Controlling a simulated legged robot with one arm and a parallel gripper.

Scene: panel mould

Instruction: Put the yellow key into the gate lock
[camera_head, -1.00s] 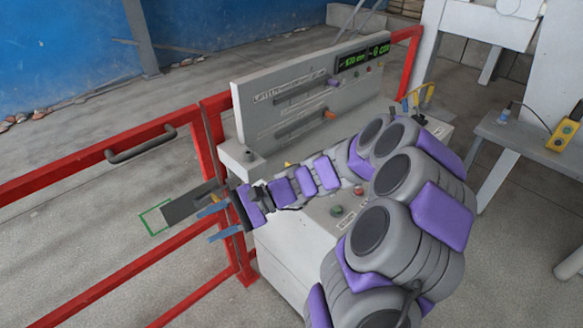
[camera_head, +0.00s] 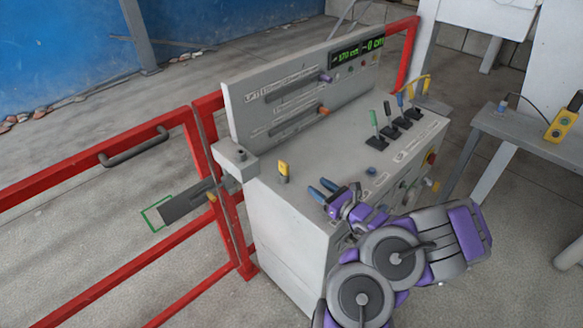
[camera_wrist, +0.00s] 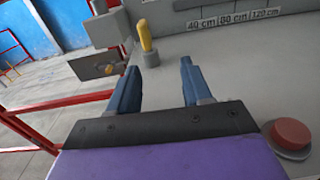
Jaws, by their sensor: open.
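A yellow key (camera_head: 283,168) stands upright in a small grey socket on the left part of the console's top. It also shows upright in the wrist view (camera_wrist: 145,36). The grey gate lock (camera_head: 188,203) is on the red gate left of the console, with a small orange-yellow piece (camera_head: 211,197) at its right end; I cannot tell what that piece is. The lock shows in the wrist view (camera_wrist: 92,66) too. My gripper (camera_head: 323,187) is over the console, right of the yellow key. Its blue fingers (camera_wrist: 158,70) are apart and empty, short of the key.
The grey console (camera_head: 330,160) carries several levers (camera_head: 388,122) and a tall back panel. A red button (camera_wrist: 291,135) is near the right finger. A red fence (camera_head: 90,173) runs left. A table (camera_head: 515,130) with a yellow pendant (camera_head: 561,125) stands right.

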